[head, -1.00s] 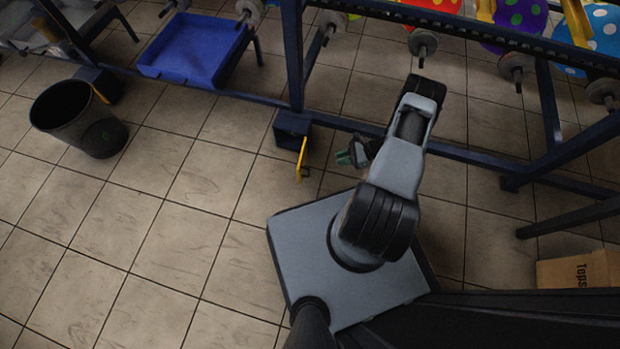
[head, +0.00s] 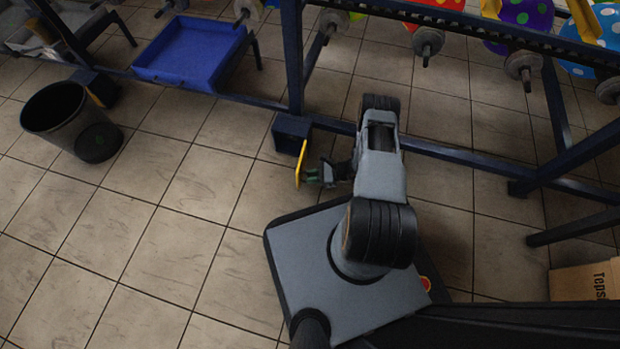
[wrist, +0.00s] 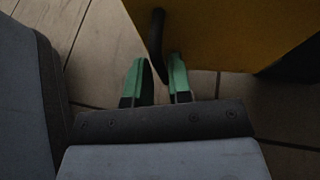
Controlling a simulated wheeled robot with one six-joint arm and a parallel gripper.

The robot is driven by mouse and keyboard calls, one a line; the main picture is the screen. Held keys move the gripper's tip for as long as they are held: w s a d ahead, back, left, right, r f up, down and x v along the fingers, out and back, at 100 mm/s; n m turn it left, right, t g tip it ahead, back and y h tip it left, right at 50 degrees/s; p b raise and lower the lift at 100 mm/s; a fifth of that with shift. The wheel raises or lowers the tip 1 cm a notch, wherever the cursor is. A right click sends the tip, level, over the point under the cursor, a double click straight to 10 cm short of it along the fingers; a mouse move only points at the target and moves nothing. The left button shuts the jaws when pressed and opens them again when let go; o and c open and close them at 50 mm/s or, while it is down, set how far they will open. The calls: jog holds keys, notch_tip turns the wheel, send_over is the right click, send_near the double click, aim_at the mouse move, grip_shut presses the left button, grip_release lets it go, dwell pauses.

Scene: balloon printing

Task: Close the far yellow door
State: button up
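A yellow door (head: 300,163) stands swung open on a small dark blue box (head: 291,136) at the foot of the rack frame. In the wrist view the yellow door panel (wrist: 215,30) fills the top right, with a dark curved handle (wrist: 157,40) on it. My gripper (head: 316,175) is right beside the door, on its right side. In the wrist view its green fingers (wrist: 157,62) are apart, with the handle's lower end between them. I cannot tell whether they touch it. Another yellow door (head: 96,95) shows at a second dark box at the left, partly hidden by the bin.
A black bin (head: 70,120) stands on the floor at the left. A blue tray (head: 190,55) is on the rack's left side. The blue rack rail (head: 450,153) runs behind my arm. A cardboard box (head: 583,281) lies at the right.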

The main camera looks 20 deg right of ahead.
jog(key=shift+w+a+f, duration=0.2)
jog(key=shift+a+f, duration=0.05)
jog(key=shift+a, duration=0.35)
grip_shut()
